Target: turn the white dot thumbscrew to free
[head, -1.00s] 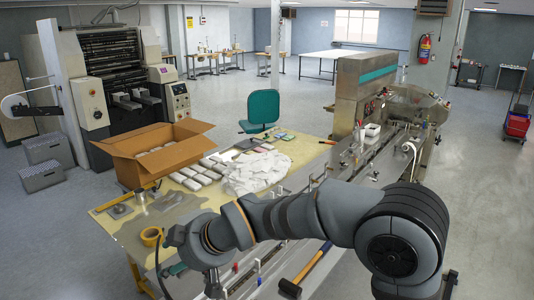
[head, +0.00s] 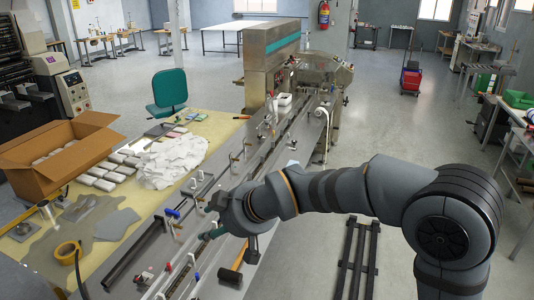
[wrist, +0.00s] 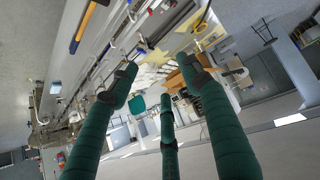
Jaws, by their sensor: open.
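The flow wrapper's long metal infeed (head: 205,262) runs from the lower middle towards the machine at the back. Several small clamps or screws stand along it, some with blue or red parts, such as a blue one (head: 172,213) and a red one (head: 169,267). I cannot make out a white dot on any of them. My gripper (head: 208,235) is over the infeed in the head view, partly hidden by its own wrist. In the wrist view its green fingers (wrist: 160,82) are spread, with nothing between them. Whether it touches anything below is unclear.
A hammer (head: 230,276) lies at the infeed's right side; its yellow and blue handle (wrist: 83,28) shows in the wrist view. The left table holds an open carton (head: 30,178), white packs (head: 105,172) and a tape roll (head: 67,251).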

